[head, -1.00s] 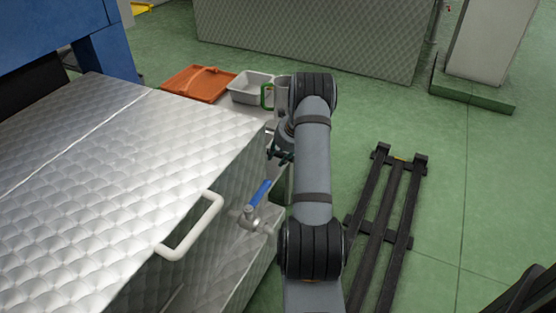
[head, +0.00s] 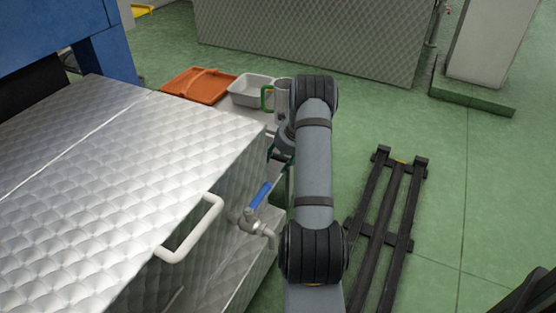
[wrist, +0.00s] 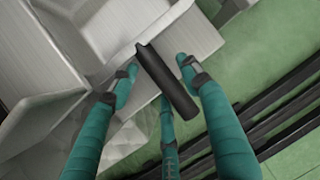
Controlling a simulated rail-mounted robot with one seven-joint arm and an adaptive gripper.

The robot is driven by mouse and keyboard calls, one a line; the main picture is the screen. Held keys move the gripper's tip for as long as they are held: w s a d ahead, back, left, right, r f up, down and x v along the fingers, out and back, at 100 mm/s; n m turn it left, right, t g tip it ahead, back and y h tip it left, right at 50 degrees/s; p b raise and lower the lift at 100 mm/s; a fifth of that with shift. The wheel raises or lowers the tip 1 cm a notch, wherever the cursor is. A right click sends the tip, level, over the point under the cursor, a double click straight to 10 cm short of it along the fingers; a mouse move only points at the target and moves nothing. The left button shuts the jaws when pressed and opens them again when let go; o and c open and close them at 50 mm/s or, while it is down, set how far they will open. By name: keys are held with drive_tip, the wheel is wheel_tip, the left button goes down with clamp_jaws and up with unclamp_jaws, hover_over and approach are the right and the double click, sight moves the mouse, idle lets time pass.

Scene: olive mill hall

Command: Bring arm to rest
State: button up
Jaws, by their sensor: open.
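My gripper (wrist: 158,76) is open in the wrist view, its teal fingers spread. A black bar (wrist: 166,80) shows between the fingertips; I cannot tell whether it touches them or what it belongs to. In the head view my arm hides most of the gripper (head: 276,152), which hangs beside the right end of the quilted metal machine (head: 100,180). It is above a tap with a blue lever (head: 260,196). No held object is clear in either view.
A metal jug with a green handle (head: 266,98), a grey tub (head: 248,90) and an orange tray (head: 198,85) stand beyond the machine. A white handle (head: 192,230) juts from the machine. A dark rack (head: 390,205) lies on the right; green floor beyond it is clear.

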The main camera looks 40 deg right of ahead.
drive_tip(key=p+v, duration=0.4)
drive_tip(key=v, duration=0.6)
drive_tip(key=shift+a, duration=0.2)
drive_tip(key=shift+w, duration=0.1)
drive_tip(key=b+x, duration=0.4)
drive_tip(key=x, duration=0.5)
drive_tip(key=shift+d+f+b, duration=0.15)
drive_tip(key=shift+d+b, duration=0.05)
drive_tip(key=shift+b, duration=0.15)
drive_tip(key=shift+w+f, duration=0.3)
drive_tip(key=shift+f, duration=0.15)
drive_tip(key=shift+r, duration=0.2)
